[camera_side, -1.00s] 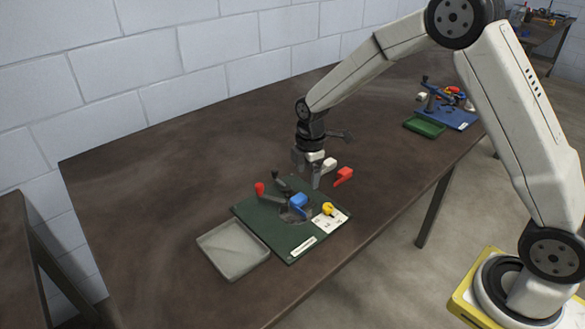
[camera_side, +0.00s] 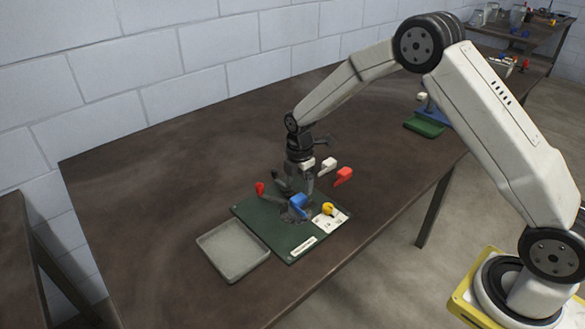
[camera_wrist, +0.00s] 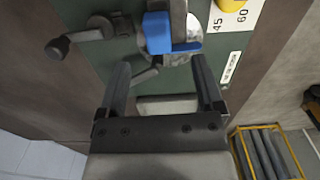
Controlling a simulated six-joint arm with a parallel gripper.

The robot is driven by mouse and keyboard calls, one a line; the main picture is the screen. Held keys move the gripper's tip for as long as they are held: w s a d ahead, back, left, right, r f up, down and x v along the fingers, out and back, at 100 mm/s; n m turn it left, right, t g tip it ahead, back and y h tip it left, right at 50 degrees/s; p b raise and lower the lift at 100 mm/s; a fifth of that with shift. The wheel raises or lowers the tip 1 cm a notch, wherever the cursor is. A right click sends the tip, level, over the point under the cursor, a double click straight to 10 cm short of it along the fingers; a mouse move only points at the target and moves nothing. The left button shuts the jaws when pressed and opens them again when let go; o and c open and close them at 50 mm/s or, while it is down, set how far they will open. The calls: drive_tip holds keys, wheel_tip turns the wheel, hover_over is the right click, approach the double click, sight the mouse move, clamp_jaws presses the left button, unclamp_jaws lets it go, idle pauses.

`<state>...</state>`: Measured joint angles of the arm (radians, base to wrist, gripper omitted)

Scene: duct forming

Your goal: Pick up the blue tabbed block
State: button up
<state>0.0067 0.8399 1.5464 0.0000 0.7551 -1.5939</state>
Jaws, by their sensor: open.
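The blue tabbed block (camera_side: 298,201) sits on the round grey disc of the dark green fixture board (camera_side: 268,228). In the wrist view the blue block (camera_wrist: 158,34) is near the top middle, with its tab reaching to the right. My gripper (camera_side: 297,188) is open and empty, just above and behind the block in the side view. In the wrist view my gripper (camera_wrist: 163,75) has its two fingers spread, with the block ahead of the gap between their tips, not between them. The exact height above the block is unclear.
A red-knobbed lever (camera_side: 260,188) stands at the board's left, and a yellow knob (camera_side: 328,208) is on the numbered white plate. Red (camera_side: 343,175) and white (camera_side: 327,166) blocks lie behind right. A grey tray (camera_side: 234,249) is at front left. The left table is clear.

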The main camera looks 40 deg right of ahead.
sight(298, 197)
drive_tip(key=shift+f, duration=0.15)
drive_tip(key=shift+w+f, duration=0.15)
drive_tip(key=shift+f, duration=2.3)
clamp_jaws()
drive_tip(key=shift+r, duration=0.15)
